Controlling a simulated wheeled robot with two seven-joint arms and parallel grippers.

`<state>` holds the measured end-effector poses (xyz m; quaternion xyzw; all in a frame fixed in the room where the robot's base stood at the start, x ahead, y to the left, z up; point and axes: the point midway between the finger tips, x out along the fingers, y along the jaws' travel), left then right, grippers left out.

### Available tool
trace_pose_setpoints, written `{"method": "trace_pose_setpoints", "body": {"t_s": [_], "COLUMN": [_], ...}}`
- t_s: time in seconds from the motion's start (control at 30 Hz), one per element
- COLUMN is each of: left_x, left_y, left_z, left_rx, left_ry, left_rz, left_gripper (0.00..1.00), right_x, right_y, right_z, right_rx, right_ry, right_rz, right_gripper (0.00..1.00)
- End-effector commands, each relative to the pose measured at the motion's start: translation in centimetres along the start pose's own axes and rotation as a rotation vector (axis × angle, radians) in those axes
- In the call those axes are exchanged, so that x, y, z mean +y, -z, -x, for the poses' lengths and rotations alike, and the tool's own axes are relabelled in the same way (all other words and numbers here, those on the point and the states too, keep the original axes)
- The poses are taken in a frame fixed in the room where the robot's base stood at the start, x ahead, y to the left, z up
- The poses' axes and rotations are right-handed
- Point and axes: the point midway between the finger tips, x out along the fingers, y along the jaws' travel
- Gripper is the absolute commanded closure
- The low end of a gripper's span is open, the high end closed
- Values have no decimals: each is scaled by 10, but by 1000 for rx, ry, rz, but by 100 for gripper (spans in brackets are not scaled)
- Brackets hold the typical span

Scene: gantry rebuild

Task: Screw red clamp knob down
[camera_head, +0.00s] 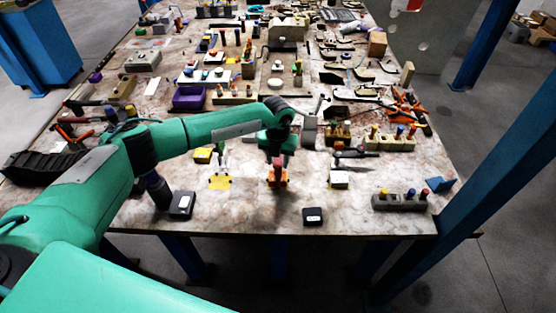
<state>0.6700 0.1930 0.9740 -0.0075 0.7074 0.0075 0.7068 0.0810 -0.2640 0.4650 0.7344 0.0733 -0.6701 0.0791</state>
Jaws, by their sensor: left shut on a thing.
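The red clamp knob (277,162) tops a small orange clamp (278,179) standing near the table's front middle. My left arm reaches in from the left, and its gripper (277,158) points down over the clamp. The gripper is shut on the red knob, and its fingers are small and dark here, so the exact grip is hard to make out. The clamp appears upright on the table. My right gripper is not in view.
A yellow-based clamp (220,182) stands left of the orange one, and a white block (339,180) stands right. A small black box (313,216) lies near the front edge. A grey block with coloured pegs (400,203) is at right. The table's back is crowded.

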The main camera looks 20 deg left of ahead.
Motion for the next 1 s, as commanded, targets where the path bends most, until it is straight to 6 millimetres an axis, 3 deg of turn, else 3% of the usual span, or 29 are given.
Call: {"method": "trace_pose_setpoints", "body": {"t_s": [0.2,0.4,0.87,0.9,0.93,1.0], "left_x": [0,0,0,0,0,0], "left_y": [-2,-2,-1,-1,-1,-1], "left_z": [-5,-2,2,2,2,1], "left_rx": [-5,-5,-3,-3,-3,-2], "left_ry": [1,1,0,0,0,0], "left_rz": [-163,-300,-351,-351,-351,-351], "left_gripper": [86,86,86,57,52,49], "right_x": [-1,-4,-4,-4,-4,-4], "right_y": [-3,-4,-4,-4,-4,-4], "right_z": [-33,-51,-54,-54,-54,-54], "right_rx": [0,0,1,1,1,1], "right_ry": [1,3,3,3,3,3], "right_rz": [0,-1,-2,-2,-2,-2], "right_gripper": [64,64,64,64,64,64]}}
